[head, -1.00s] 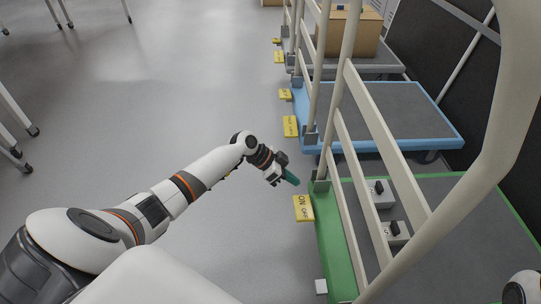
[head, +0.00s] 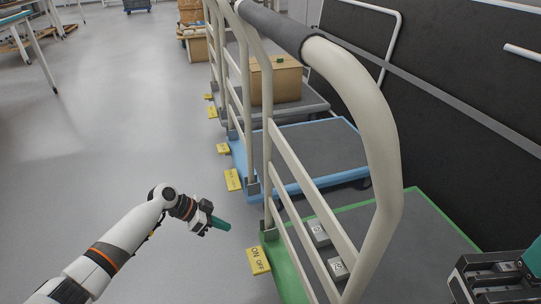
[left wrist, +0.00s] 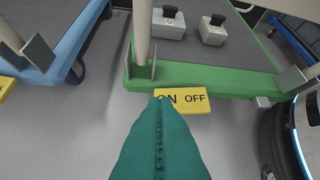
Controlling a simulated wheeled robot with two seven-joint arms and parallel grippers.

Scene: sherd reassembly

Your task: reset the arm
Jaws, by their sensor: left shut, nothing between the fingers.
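My left gripper (head: 222,225) hangs in the air beside the green-edged cart, left of its upright rail. Its teal fingers (left wrist: 160,140) are shut together, with nothing between them. In the left wrist view their tips overlap the yellow ON/OFF pedal (left wrist: 195,100) of that cart; I cannot tell whether they touch it. My right gripper (head: 515,272) is at the lower right edge, cut off by the frame, with a teal finger showing. Whether it is open or shut does not show. No sherds are in view.
The green-edged cart (head: 425,225) carries two small grey blocks (head: 318,232). Its cream handle (head: 378,130) rises close in front of the head camera. A blue cart (head: 310,150) and a cardboard box (head: 276,80) stand behind. Grey floor (head: 130,130) is open to the left.

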